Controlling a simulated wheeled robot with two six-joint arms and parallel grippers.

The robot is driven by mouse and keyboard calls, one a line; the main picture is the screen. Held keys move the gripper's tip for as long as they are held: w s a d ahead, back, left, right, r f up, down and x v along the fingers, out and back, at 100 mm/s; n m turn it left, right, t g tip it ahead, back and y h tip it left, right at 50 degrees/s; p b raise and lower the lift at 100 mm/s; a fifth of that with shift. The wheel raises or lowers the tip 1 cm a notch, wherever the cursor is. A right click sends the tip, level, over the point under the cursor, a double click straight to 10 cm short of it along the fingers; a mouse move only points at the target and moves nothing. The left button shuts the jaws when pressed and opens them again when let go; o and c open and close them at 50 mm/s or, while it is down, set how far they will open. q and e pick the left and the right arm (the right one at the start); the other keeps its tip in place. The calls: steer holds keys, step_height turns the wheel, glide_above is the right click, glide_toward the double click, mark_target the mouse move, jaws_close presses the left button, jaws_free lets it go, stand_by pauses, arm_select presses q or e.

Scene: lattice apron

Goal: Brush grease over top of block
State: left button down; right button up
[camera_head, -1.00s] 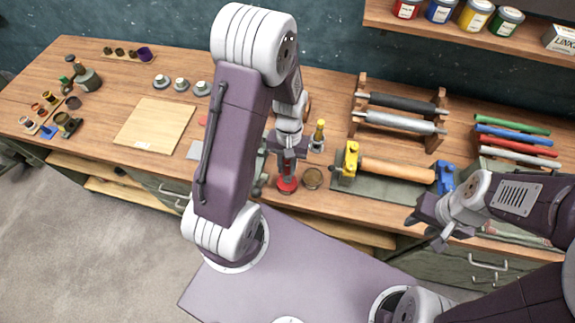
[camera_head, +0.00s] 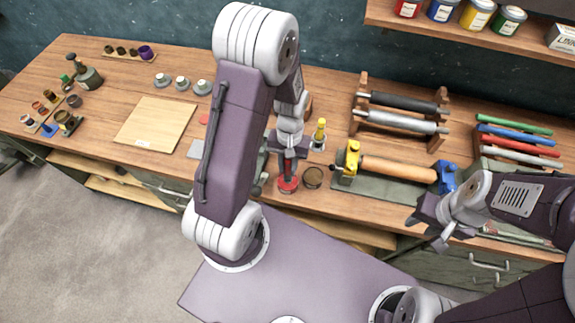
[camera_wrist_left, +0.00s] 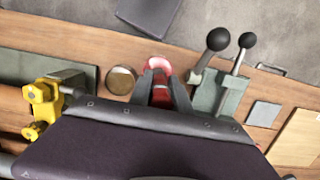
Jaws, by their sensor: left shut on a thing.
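My left gripper (camera_head: 288,172) points down at the bench's front edge, shut on a red thing (camera_wrist_left: 160,96) between its fingers. I cannot tell whether this is a brush handle. A red round rim (camera_wrist_left: 157,66) shows at the fingertips in the left wrist view; the red also shows in the head view (camera_head: 288,187). A round brown tin (camera_wrist_left: 121,80) stands beside the gripper, also in the head view (camera_head: 312,177). A grey-green block (camera_wrist_left: 220,94) with two black-knobbed levers is on the other side. My right gripper (camera_head: 432,223) is open and empty at the front right.
A yellow-topped bottle (camera_head: 319,134) stands behind the tin. A wooden roller (camera_head: 398,170) between yellow and blue holders lies to the right. A rack of rollers (camera_head: 400,122) is further back. A wooden board (camera_head: 155,122) lies left.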

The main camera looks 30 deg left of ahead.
arm_select(q)
steer(key=shift+f, duration=0.35)
steer(key=shift+s, duration=0.1)
stand_by(1.1)
step_height(320, 180, up, 7)
steer(key=p, duration=0.6)
steer(key=shift+r+p, duration=0.1)
steer(key=shift+p, duration=0.25)
